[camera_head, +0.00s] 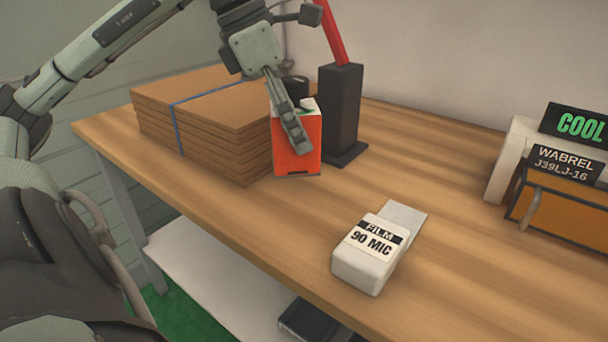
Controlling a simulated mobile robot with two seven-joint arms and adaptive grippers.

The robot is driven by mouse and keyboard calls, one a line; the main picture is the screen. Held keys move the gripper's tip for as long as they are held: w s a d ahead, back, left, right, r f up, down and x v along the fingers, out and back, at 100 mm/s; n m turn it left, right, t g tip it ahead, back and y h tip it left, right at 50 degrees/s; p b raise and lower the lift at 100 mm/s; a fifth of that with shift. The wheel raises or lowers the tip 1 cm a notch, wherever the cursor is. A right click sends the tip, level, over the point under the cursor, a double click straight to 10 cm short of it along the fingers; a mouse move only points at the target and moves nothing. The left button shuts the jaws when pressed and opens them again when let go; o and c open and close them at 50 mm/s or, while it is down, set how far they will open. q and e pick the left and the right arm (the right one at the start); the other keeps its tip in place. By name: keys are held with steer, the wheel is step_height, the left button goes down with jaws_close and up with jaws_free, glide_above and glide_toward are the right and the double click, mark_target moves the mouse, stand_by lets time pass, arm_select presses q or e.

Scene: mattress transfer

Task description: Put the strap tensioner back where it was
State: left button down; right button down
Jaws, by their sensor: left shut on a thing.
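My left gripper (294,142) comes down from the upper left, shut on an orange-red box with a white top (309,158). One finger lies across the box's front. The box is upright at the right end of the cardboard stack; whether its base touches the table I cannot tell. Just behind it stands a dark upright block on a flat base (342,110), with a red bar (331,35) rising from its top. No label marks any of these as the strap tensioner. My right gripper is not in view.
A strapped stack of flat cardboard (200,105) lies left of the box on the wooden table (450,180). A white "FILM 90 MIC" item (368,262) lies near the front edge. An orange bin labelled WABREL (560,212) stands at right. The table's middle is clear.

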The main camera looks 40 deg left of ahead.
mark_target(296, 166)
arm_select(q)
step_height(296, 166, down, 2)
steer(key=shift+s+f, duration=0.1)
steer(key=shift+f, duration=2.4)
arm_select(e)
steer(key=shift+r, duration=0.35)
arm_select(q)
steer(key=c, duration=0.9)
jaws_free()
steer(key=shift+f, duration=0.15)
steer(key=o, duration=0.4)
steer(key=shift+o, duration=0.2)
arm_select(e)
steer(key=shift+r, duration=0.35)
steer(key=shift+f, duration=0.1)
